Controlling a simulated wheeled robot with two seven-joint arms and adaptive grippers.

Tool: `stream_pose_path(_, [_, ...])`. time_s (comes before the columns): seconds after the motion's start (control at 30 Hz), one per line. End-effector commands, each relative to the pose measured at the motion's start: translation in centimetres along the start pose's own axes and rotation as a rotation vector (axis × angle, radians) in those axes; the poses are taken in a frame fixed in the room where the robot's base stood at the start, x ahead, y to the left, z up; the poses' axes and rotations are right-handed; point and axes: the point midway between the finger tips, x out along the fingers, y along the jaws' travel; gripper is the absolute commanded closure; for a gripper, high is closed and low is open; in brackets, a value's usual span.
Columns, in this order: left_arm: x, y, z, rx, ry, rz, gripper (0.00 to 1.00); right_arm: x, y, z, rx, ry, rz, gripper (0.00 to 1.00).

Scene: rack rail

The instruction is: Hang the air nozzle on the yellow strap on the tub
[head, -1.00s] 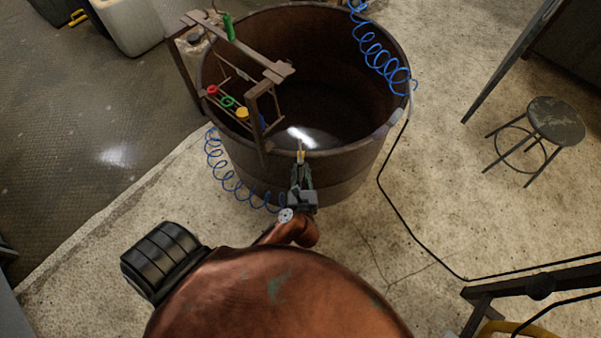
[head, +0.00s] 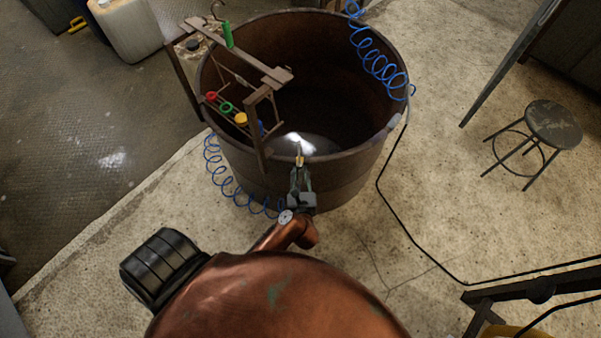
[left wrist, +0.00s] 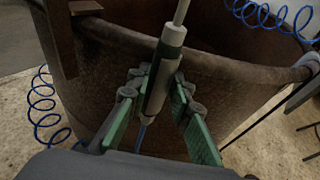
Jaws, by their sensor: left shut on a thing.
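My left gripper (head: 299,170) is shut on the air nozzle, near the front rim of the rusty brown tub (head: 345,172). In the left wrist view the nozzle (left wrist: 162,75) is a grey and dark green cylinder with a thin pale tip pointing up, between the green fingers (left wrist: 157,100). A thin blue line shows below it. A yellow loop (head: 241,119) hangs on the rack at the tub's left side, beside a red loop (head: 211,97) and a green loop (head: 226,106); it looks like the yellow strap. My right gripper is not in view.
A brown rack frame (head: 262,70) stands over the tub's left rim. A blue coiled hose (head: 225,180) runs from the tub's left side toward my gripper. Another blue coil (head: 375,60) hangs at the right rim. A stool (head: 553,124) stands on the right.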

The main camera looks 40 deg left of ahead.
Motion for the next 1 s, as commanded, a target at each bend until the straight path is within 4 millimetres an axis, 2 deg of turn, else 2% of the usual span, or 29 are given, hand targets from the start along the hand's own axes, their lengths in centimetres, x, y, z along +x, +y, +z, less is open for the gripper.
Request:
stream_pose_path(0.5, [0.6, 0.0, -1.8, 0.0, 0.001, 0.0, 1.0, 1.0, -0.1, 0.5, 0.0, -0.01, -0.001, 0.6])
stream_pose_path(1.0, [0.7, 0.0, -2.0, -0.001, 0.001, 0.0, 1.0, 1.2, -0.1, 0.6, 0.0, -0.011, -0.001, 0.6])
